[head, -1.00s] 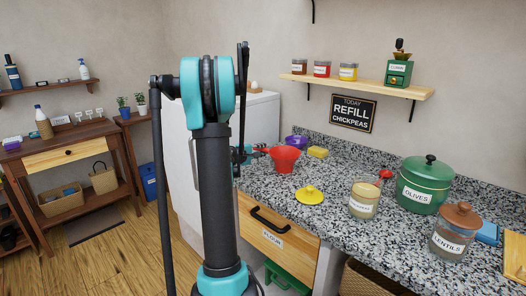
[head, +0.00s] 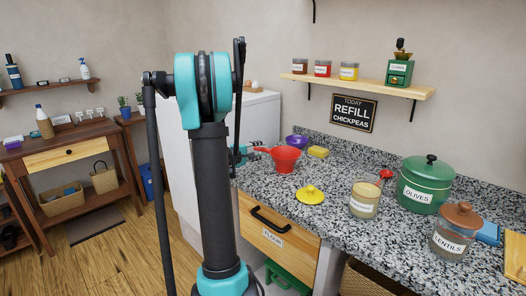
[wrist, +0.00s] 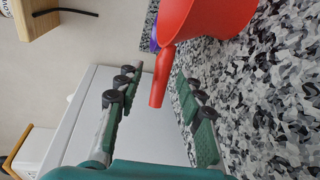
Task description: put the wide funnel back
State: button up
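The wide funnel (head: 285,159) is red and stands on the speckled counter, near its back left end. In the wrist view its red bowl (wrist: 205,18) is at the top, and a narrow red handle (wrist: 160,78) reaches down from it between my fingers. My gripper (wrist: 157,85) is open, one finger on each side of the handle, with gaps visible on both sides. In the head view my gripper (head: 250,152) is at the funnel's left, partly hidden behind my arm.
A yellow lid (head: 310,195), a labelled jar (head: 364,199), the green olives pot (head: 426,187) and the lentils jar (head: 455,234) stand to the right. A wall shelf (head: 355,85) holds small jars and a grinder.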

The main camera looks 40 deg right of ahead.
jog(key=v, duration=0.9)
jog(key=s+a+f+m+y, duration=0.1)
jog(key=s+a+f+y, duration=0.4)
jog(key=a, duration=0.8)
jog(key=s+a+f+t+y, duration=0.1)
jog(key=s+a+f+y, duration=0.4)
jog(key=a, duration=0.8)
jog(key=s+a+f+m+y, duration=0.1)
jog(key=s+a+f+y, duration=0.4)
jog(key=a, duration=0.8)
notch_tip(320, 180, down, 2)
jog(key=s, duration=0.2)
jog(key=shift+s+f+m+t+y, duration=0.2)
jog(key=shift+s+m+t+y, duration=0.1)
jog(key=shift+t, duration=0.1)
